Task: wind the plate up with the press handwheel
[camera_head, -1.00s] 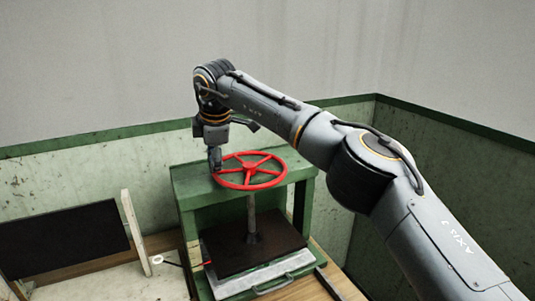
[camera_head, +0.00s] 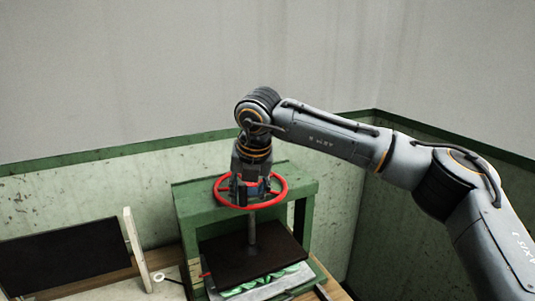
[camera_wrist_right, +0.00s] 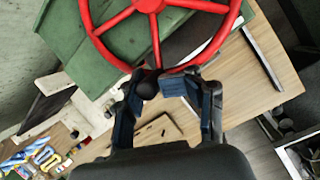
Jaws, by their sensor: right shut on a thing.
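The red press handwheel (camera_head: 283,191) lies level on top of the green press frame (camera_head: 305,187). My right gripper (camera_head: 250,194) comes down on the near part of the wheel and hides some of its spokes. In the right wrist view, the wheel's rim and spokes (camera_wrist_right: 155,40) fill the top. The fingers of my right gripper (camera_wrist_right: 160,86) are closed around a dark knob (camera_wrist_right: 147,89) at the rim. The dark plate (camera_head: 253,262) hangs on the screw (camera_head: 252,231) inside the frame, above crumpled green and white material (camera_head: 262,283). My left gripper is not in view.
A white upright board (camera_head: 135,247) and a black panel (camera_head: 62,256) stand left of the press. Green-trimmed walls (camera_head: 90,183) close in behind and at the right. Several coloured items (camera_wrist_right: 40,155) lie at the wrist view's lower left.

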